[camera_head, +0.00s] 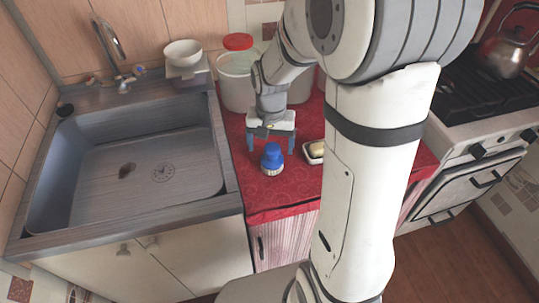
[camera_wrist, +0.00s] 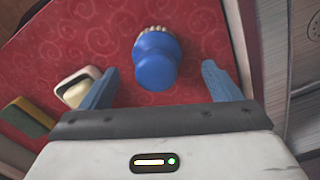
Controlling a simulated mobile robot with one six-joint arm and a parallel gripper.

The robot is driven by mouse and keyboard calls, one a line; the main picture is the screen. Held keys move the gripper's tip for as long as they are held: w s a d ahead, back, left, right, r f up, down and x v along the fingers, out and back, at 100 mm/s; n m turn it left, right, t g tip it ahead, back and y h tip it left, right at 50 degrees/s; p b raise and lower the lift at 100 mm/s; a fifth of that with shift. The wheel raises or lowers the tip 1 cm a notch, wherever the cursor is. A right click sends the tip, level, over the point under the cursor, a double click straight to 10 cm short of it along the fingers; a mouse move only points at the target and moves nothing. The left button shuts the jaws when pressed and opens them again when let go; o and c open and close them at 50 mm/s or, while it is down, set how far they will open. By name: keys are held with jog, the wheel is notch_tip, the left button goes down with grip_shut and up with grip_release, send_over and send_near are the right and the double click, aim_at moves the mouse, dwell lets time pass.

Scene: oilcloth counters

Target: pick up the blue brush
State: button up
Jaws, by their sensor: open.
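The blue brush (camera_head: 272,157) stands on the red oilcloth counter (camera_head: 275,205), its blue handle up and its pale bristles down. In the wrist view the brush (camera_wrist: 156,60) lies ahead of and between my two blue fingers. My gripper (camera_head: 271,145) is open and empty, just behind the brush in the head view and pointing down. In the wrist view both fingertips of my gripper (camera_wrist: 160,75) show, spread wide on either side of the brush, with clear gaps. I cannot tell the exact height of the fingertips over the cloth.
A white soap dish (camera_head: 314,153) with soap sits right of the brush; in the wrist view it is close to the left finger. A sponge (camera_wrist: 27,117) lies farther left there. A red-lidded tub (camera_head: 236,80) stands behind. The sink (camera_head: 125,165) is left.

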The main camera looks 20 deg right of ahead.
aim_at(272, 159)
jog(key=f, duration=0.6)
jog(key=shift+s+d+f, duration=0.1)
jog(key=shift+d+f, duration=0.1)
jog(key=c, duration=1.2)
jog(key=shift+o, duration=0.2)
jog(key=shift+r, duration=0.15)
